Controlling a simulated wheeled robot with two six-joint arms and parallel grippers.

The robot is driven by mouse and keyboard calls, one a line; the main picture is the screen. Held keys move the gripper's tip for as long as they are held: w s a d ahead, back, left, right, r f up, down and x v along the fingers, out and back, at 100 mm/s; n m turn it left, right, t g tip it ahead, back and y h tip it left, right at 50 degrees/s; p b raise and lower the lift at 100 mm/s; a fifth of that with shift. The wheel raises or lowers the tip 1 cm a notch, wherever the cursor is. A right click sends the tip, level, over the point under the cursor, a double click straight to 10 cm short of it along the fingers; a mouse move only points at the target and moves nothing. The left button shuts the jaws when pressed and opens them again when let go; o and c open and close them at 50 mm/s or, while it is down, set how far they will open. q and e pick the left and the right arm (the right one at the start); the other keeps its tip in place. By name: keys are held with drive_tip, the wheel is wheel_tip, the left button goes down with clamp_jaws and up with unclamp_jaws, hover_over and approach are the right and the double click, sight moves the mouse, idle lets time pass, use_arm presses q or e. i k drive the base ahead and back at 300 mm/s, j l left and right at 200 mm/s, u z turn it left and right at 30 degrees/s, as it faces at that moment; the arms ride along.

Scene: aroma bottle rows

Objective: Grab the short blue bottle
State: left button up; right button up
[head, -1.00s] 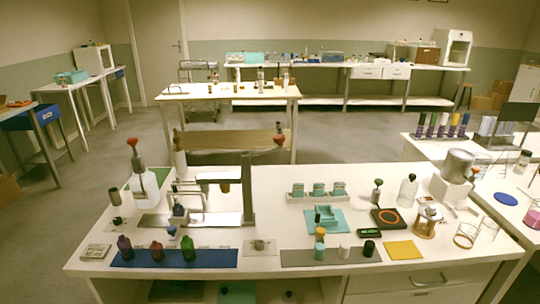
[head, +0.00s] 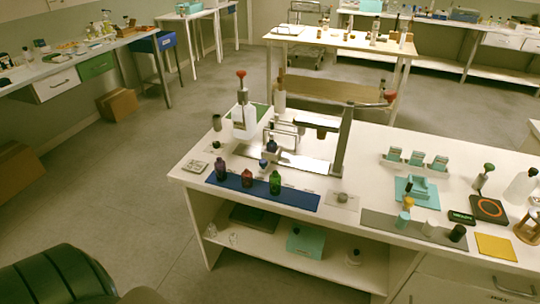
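On the white table a blue mat (head: 305,201) holds three bottles in a row. The left one is a dark blue-purple bottle (head: 221,170), the middle one a dark red bottle (head: 247,179), the right one a green bottle (head: 275,184). Just behind the mat stands a small item with a blue top (head: 263,163). A dark blue small bottle or part (head: 271,146) sits farther back by the metal stand. I cannot tell for sure which of these is the short blue bottle. Neither of my grippers is in view.
A metal stand (head: 340,145) and a white pump bottle (head: 244,120) rise behind the mat. A grey mat (head: 385,222) with small jars lies to the right. A dark green padded seat (head: 50,278) is at the lower left.

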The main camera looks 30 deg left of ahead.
sight(271, 146)
drive_tip(key=i+l+u, duration=0.15)
drive_tip(key=l, duration=0.2)
drive_tip(key=i+l+u, duration=0.15)
drive_tip(key=l, duration=0.25)
drive_tip(key=i+l+u, duration=0.1)
drive_tip(key=l, duration=0.25)
drive_tip(key=i+l+u, duration=0.15)
drive_tip(key=l, duration=0.3)
drive_tip(key=i+l+u, duration=0.15)
drive_tip(key=l, duration=0.25)
drive_tip(key=i, duration=0.05)
